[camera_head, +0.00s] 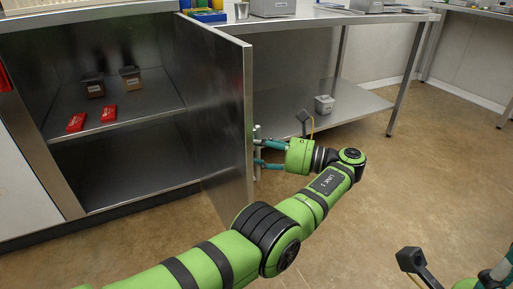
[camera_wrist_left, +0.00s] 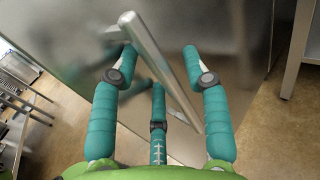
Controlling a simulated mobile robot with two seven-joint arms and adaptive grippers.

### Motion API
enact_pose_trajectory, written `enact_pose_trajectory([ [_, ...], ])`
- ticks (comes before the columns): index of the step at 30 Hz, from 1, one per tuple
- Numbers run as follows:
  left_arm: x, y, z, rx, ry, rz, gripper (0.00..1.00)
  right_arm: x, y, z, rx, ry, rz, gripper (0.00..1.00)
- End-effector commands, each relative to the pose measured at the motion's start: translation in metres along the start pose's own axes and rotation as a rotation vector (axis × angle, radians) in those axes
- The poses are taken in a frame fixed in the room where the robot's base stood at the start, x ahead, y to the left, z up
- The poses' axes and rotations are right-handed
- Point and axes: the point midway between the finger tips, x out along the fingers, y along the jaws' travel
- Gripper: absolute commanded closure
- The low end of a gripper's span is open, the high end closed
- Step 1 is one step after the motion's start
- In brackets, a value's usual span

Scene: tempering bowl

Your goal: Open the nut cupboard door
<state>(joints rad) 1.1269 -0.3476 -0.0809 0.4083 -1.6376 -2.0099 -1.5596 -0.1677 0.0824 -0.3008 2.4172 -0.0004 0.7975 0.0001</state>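The steel cupboard door (camera_head: 222,110) stands wide open, swung out toward me, with the interior showing on its left. Its vertical bar handle (camera_head: 257,152) is on the outer face near the free edge. My left gripper (camera_head: 259,153) is at the handle, its teal fingers spread. In the left wrist view the handle bar (camera_wrist_left: 157,55) runs slantwise between the fingers of the left gripper (camera_wrist_left: 160,52), with gaps on both sides; contact with the third finger cannot be told. My right gripper (camera_head: 500,268) shows only partly at the lower right corner; its fingertips are unclear.
Inside the cupboard, a dark box (camera_head: 93,87), a brown box (camera_head: 131,79) and two red packets (camera_head: 76,122) (camera_head: 109,113) sit on the shelf (camera_head: 150,105). A steel table with a lower shelf (camera_head: 350,100) stands right of the door. The floor (camera_head: 390,190) ahead is clear.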

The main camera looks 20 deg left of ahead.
Motion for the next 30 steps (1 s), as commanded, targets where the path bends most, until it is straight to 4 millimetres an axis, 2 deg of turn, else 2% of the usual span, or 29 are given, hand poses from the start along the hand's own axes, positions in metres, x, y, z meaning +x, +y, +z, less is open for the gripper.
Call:
enact_pose_trajectory([
  [4,0.0,0.0,0.001,0.0,-0.001,0.0,0.54,0.0,0.0,0.0,-0.001,-0.002,0.0,0.6],
  [8,0.0,0.0,0.011,-0.003,0.0,0.001,0.54,0.0,0.0,0.0,-0.001,-0.002,0.0,0.6],
  [11,0.0,0.0,0.025,-0.006,-0.001,0.001,0.54,0.0,0.0,0.0,-0.001,-0.002,0.0,0.6],
  [18,0.0,0.0,0.074,-0.005,-0.001,0.0,0.54,0.0,0.0,0.0,-0.001,-0.001,0.0,0.6],
  [21,0.0,0.0,0.088,-0.003,-0.001,0.0,0.54,0.0,0.0,0.0,-0.001,-0.001,0.0,0.6],
  [25,0.0,0.0,0.098,-0.001,0.0,0.0,0.54,0.0,0.0,0.0,-0.001,-0.002,0.0,0.6],
  [30,0.0,0.0,0.101,0.0,0.0,0.0,0.54,0.0,0.0,0.0,-0.001,-0.002,0.0,0.6],
])
